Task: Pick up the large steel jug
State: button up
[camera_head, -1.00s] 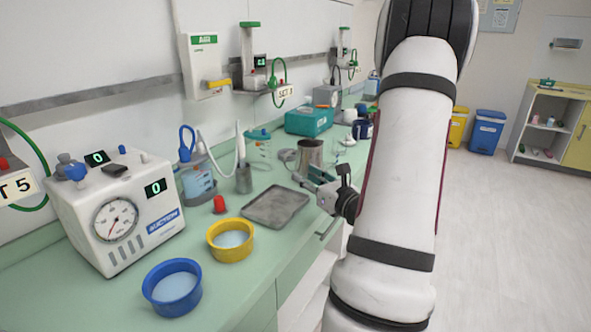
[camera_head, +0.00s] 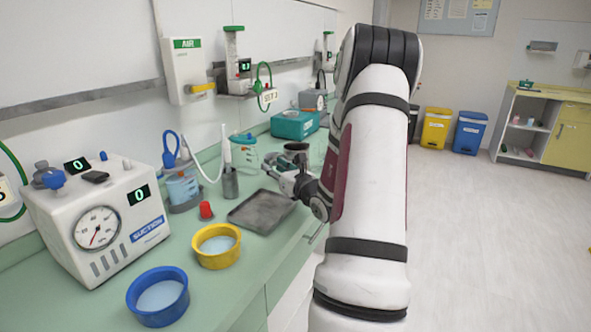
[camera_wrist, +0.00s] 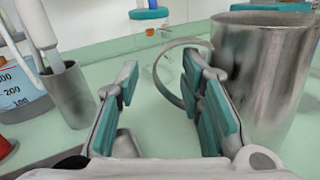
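The large steel jug (camera_wrist: 262,75) stands upright on the green counter at the right of the wrist view, with its curved handle (camera_wrist: 158,75) pointing left. In the head view the jug (camera_head: 297,148) shows mostly as its rim, its lower part hidden by my gripper (camera_head: 284,178). In the wrist view my gripper (camera_wrist: 158,95) is open, with teal pads and a wide gap. The loop of the handle shows beyond the gap, partly behind the right finger. I cannot tell whether that finger touches it.
A small steel cup (camera_wrist: 70,95) stands left of my gripper. A grey tray (camera_head: 262,212), a red cup (camera_head: 206,210), a yellow bowl (camera_head: 217,258) and a blue bowl (camera_head: 158,305) are nearer. A teal box (camera_head: 295,124) stands behind. The floor at right is clear.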

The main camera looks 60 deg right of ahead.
aim_at(273, 160)
jog(key=shift+x, duration=0.75)
grip_shut()
jog(key=shift+r, duration=0.1)
jog(key=shift+s+r, duration=0.1)
jog(key=shift+r, duration=1.75)
jog(key=s+a+r+p, duration=0.1)
jog(key=s+a+p, duration=0.2)
jog(key=s+a, duration=0.7)
jog(key=shift+s+r, duration=0.15)
jog(key=shift+s, duration=0.85)
jog(key=shift+s+a, duration=0.1)
dwell(1.1)
